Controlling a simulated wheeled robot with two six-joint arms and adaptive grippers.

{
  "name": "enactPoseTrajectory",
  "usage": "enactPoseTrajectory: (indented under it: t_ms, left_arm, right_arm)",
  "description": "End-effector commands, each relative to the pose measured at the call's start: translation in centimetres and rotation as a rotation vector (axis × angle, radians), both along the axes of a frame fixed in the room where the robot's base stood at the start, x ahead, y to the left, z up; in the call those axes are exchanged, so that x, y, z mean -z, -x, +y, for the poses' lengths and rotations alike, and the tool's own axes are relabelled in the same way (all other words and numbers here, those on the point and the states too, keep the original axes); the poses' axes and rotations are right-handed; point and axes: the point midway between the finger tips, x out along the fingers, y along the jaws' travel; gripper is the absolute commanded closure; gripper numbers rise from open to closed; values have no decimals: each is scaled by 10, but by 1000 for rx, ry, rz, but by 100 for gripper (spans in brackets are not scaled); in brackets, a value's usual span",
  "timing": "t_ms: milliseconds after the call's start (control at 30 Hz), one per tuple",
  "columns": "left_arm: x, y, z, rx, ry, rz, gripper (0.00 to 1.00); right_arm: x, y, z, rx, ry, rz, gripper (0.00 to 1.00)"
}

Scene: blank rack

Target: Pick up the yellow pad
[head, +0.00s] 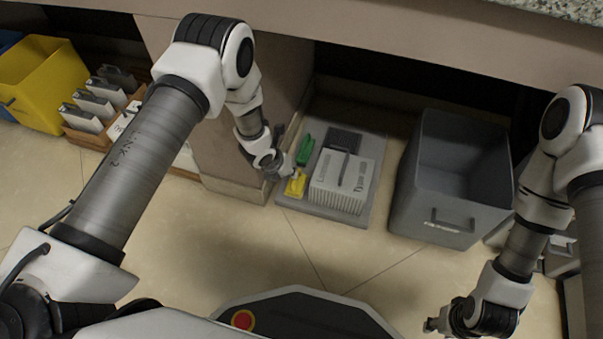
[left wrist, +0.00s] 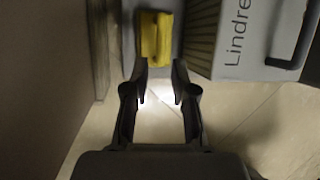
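The yellow pad (head: 296,184) lies on the left front part of a grey board (head: 333,213) on the floor. In the left wrist view the yellow pad (left wrist: 156,38) is just beyond the fingertips. My left gripper (head: 288,172) is at the pad in the head view. In the left wrist view my left gripper (left wrist: 160,75) is open, with its fingers apart and only floor between them. Whether the tips touch the pad I cannot tell. My right gripper (head: 432,325) is low at the right, away from the pad; its fingers are too small to judge.
On the board, a green block (head: 305,150) lies behind the pad and a white box with a handle (head: 342,182) stands close to its right. A grey bin (head: 452,180) stands further right. A pillar (head: 240,160) is close on the left. The floor in front is clear.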

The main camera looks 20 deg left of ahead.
Motion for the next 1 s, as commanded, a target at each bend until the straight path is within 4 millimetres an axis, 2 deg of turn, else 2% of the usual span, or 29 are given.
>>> enactPoseTrajectory:
  t_ms: [267,433,500,767,800,867,1000]
  left_arm:
    - [32,-11,-6,7,-3,-2,74]
    - [63,-18,-12,6,-3,-1,74]
    - [70,-23,-14,6,-3,-2,74]
    - [72,-26,-16,5,-2,-1,74]
    - [72,-26,-16,5,-2,-1,78]
    - [72,-26,-16,5,-2,-1,99]
    - [72,-26,-16,5,-2,0,100]
  right_arm:
    - [22,0,0,3,0,-1,60]
    - [51,-3,-1,5,1,-9,60]
    - [57,-6,-1,1,3,-16,60]
    - [57,-9,-1,-3,4,-24,60]
    - [57,-9,-1,-3,4,-24,60]
    - [57,-9,-1,-3,4,-24,60]
    - [57,-9,-1,-3,4,-24,60]
